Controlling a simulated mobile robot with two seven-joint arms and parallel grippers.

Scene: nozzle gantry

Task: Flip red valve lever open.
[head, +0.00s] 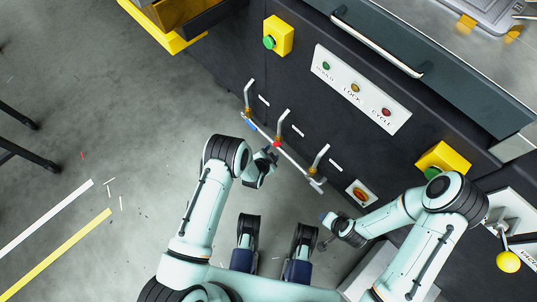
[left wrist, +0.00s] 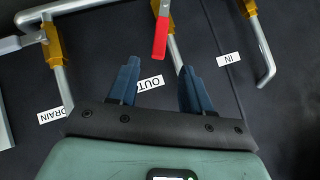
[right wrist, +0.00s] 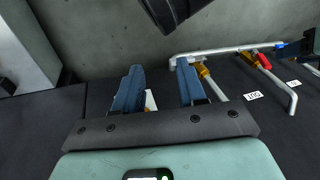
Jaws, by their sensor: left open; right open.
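The red valve lever (left wrist: 160,38) hangs off a pipe labelled OUT, just beyond my left gripper's fingertips in the left wrist view. It also shows as a small red piece in the head view (head: 277,143) and beside a brass valve in the right wrist view (right wrist: 262,60). My left gripper (left wrist: 158,80) is open and empty. Its fingers are below the lever, with the OUT label (left wrist: 150,83) showing between them. My right gripper (right wrist: 158,82) is open and empty, lower down near the cabinet front in the head view (head: 328,226).
A blue lever (head: 252,126) and a grey lever (left wrist: 18,43) sit on the neighbouring pipes. The floor (head: 90,110) at left is largely clear.

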